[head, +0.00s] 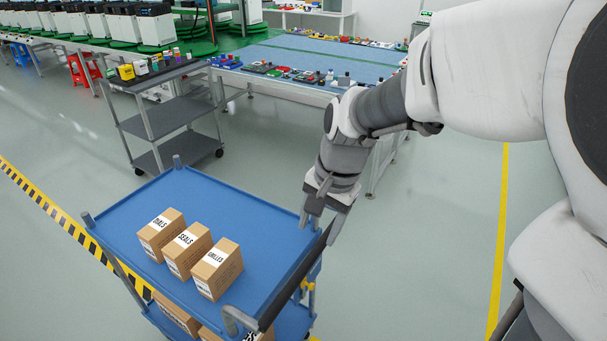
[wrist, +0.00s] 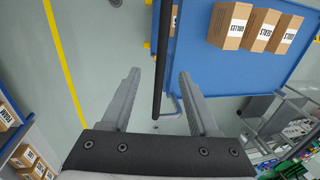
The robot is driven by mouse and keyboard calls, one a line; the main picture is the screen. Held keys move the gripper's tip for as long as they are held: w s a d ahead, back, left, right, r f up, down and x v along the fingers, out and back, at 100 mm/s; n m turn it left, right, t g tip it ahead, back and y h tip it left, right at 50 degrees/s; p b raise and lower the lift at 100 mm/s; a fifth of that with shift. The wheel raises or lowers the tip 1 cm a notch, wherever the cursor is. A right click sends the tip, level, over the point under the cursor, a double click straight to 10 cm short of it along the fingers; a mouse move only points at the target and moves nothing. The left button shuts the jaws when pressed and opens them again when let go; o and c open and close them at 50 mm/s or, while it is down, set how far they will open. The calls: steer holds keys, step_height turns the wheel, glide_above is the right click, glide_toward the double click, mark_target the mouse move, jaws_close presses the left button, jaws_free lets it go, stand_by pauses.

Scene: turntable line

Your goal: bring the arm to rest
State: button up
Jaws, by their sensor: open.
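My gripper (head: 322,229) is open and empty. In the head view it is above the right edge of the blue cart (head: 196,195), near the cart's dark push handle (head: 290,277). In the wrist view my gripper's two fingers (wrist: 159,103) are apart. The dark handle bar (wrist: 167,50) shows between them, and I cannot tell how far below the fingers it lies. My arm reaches in from the right, with its wrist tilted down.
Three boxes marked DIALS (head: 159,234), SEALS (head: 187,250) and GRILLES (head: 216,269) stand on the cart's top. A grey cart (head: 147,92) and a long workbench (head: 320,58) stand behind. The floor to the right of the blue cart is clear.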

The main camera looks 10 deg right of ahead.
steer(key=shift+r, duration=0.35)
steer(key=s+d+r+n+t+h, duration=0.1)
steer(key=s+d+r+n+t, duration=0.1)
steer(key=s, duration=0.4)
steer(key=s+d+r+n+t, duration=0.2)
steer(key=s+d+r+n, duration=0.1)
steer(key=s+r+n, duration=0.2)
steer(key=shift+s+d+r+n+h, duration=0.3)
steer(key=shift+s+d+r+h, duration=0.15)
steer(key=shift+s, duration=0.5)
steer(key=shift+a, duration=0.2)
stand_by(0.3)
